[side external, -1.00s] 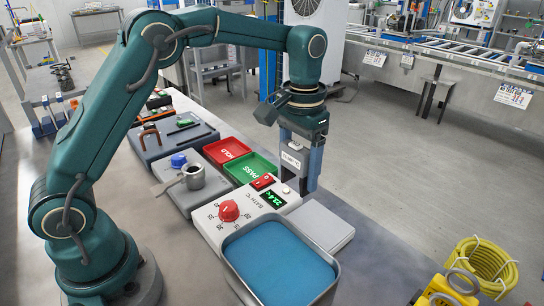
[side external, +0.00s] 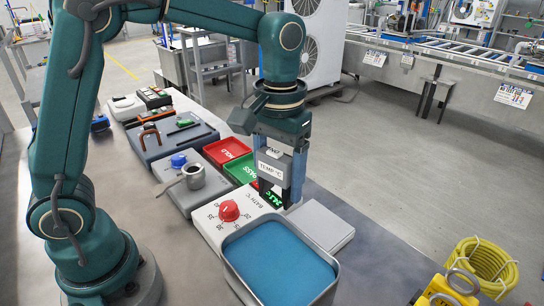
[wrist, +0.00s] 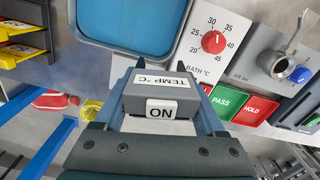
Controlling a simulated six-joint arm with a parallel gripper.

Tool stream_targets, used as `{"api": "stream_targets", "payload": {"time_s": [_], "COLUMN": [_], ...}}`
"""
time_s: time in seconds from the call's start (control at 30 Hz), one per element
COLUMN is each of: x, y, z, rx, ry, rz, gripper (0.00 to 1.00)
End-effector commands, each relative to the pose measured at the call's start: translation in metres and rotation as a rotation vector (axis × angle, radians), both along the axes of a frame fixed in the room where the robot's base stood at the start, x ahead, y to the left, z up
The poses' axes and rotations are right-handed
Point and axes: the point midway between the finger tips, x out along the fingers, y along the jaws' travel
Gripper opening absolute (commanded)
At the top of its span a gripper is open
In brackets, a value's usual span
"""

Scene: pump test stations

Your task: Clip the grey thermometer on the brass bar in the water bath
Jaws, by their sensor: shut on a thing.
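My gripper (side external: 283,188) is shut on the grey thermometer (side external: 272,166), a block with a white "TEMP °C" label. The thermometer also shows between the fingers in the wrist view (wrist: 158,94), with an "ON" tag on its near face. The water bath (side external: 237,250) is a metal tank with blue water, at the bottom middle of the side view. Its rim is at the top of the wrist view (wrist: 76,22). The gripper holds the thermometer in the air behind the tank, over the control panel's far side in the picture. I cannot make out the brass bar.
A metal cup (side external: 194,176) stands at left. A yellow hose coil (side external: 487,262) lies at lower right.

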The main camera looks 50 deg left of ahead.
Motion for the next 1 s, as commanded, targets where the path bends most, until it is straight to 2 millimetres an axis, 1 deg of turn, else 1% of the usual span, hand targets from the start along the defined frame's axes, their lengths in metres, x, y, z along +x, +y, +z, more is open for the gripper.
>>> {"api": "stream_targets", "payload": {"time_s": [0.03,0.1,0.2,0.33,0.43,0.57,1.0], "x": [-0.013,-0.027,-0.044,-0.056,-0.059,-0.059,-0.059], "y": [-0.016,-0.033,-0.049,-0.061,-0.066,-0.067,-0.066], "z": [-0.001,-0.002,-0.002,0.0,0.0,-0.004,-0.035], "rx": [0.0,0.001,0.001,0.0,-0.001,-0.001,-0.001], "ry": [0.001,0.0,0.002,-0.002,-0.006,-0.005,-0.004], "rz": [-0.029,-0.06,-0.118,-0.18,-0.201,-0.205,-0.204], "gripper": [0.03,0.03,0.03,0.03,0.03,0.03,0.03]}}
